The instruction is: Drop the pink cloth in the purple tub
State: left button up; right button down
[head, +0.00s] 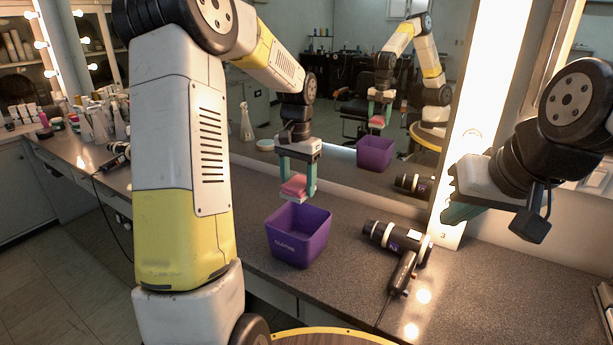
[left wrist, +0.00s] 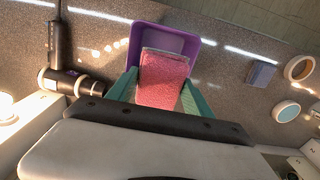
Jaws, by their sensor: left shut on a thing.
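The pink cloth (head: 294,186) is folded and held between the green fingers of my left gripper (head: 297,190), above the purple tub. In the left wrist view the cloth (left wrist: 163,80) lies between the fingertips and covers part of the tub's opening. The purple tub (head: 299,240) stands upright on the counter, just below the gripper. Its rim also shows in the left wrist view (left wrist: 205,50). My right gripper (head: 462,211) is at the right near the lit mirror frame, and its fingers are partly hidden.
A black hair dryer (head: 398,245) lies on the counter right of the tub. A large mirror (head: 340,120) stands behind and reflects my arm and the tub. Bottles (head: 100,120) crowd the counter at left. The counter (head: 480,290) is clear at front right.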

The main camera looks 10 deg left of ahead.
pick_arm(q)
notch_tip(320, 180, down, 7)
dwell(0.5)
jog(key=shift+r, duration=0.1)
jog(key=o, duration=1.3)
jog(key=shift+r, duration=0.1)
notch_tip(320, 180, up, 7)
jog(key=shift+r, duration=0.3)
